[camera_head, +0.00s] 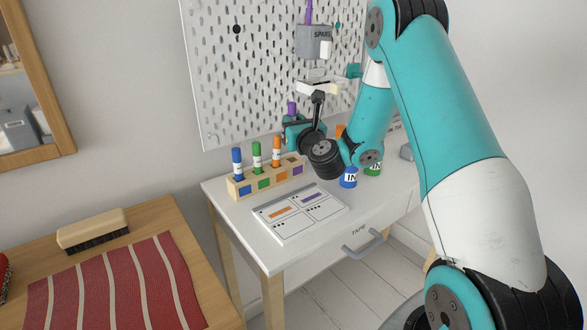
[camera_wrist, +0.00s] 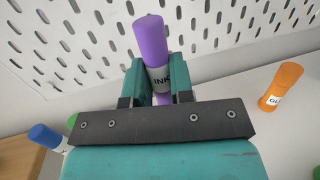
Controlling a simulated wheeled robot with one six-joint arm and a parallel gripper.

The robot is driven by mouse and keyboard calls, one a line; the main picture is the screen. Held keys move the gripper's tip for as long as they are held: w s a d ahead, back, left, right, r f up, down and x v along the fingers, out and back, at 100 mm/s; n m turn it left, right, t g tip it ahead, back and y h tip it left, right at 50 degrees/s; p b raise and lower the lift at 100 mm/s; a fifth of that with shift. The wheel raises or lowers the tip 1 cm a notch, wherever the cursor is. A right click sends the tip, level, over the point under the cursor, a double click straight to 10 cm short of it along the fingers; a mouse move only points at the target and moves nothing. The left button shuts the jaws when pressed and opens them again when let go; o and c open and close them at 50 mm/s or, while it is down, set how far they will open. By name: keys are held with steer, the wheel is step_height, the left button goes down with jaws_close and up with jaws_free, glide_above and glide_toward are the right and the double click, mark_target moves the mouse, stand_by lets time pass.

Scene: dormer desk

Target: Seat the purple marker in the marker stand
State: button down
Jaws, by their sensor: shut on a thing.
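The purple marker (camera_head: 291,108) is upright between the teal fingers of my gripper (camera_head: 293,124). In the wrist view my gripper (camera_wrist: 156,82) is shut on the purple marker (camera_wrist: 151,42), with its upper part standing clear above the fingers. The wooden marker stand (camera_head: 255,187) is on the white desk, with coloured squares on its front. A blue marker (camera_head: 237,162), a green marker (camera_head: 257,156) and an orange marker (camera_head: 277,151) stand in it. Its right end has a purple square (camera_head: 298,169); my gripper is above that end. The marker's lower end is hidden in the head view.
A card with coloured bars (camera_head: 299,214) lies before the stand. A blue ink bottle (camera_head: 348,178) and a green one (camera_head: 373,168) stand to the right. An orange container (camera_wrist: 281,86) shows at right in the wrist view. The pegboard (camera_head: 255,65) rises close behind the stand.

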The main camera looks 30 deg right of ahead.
steer(key=shift+f+b, duration=3.25)
steer(key=shift+f, duration=0.85)
steer(key=c, duration=1.3)
jaws_free()
steer(key=shift+r, duration=0.1)
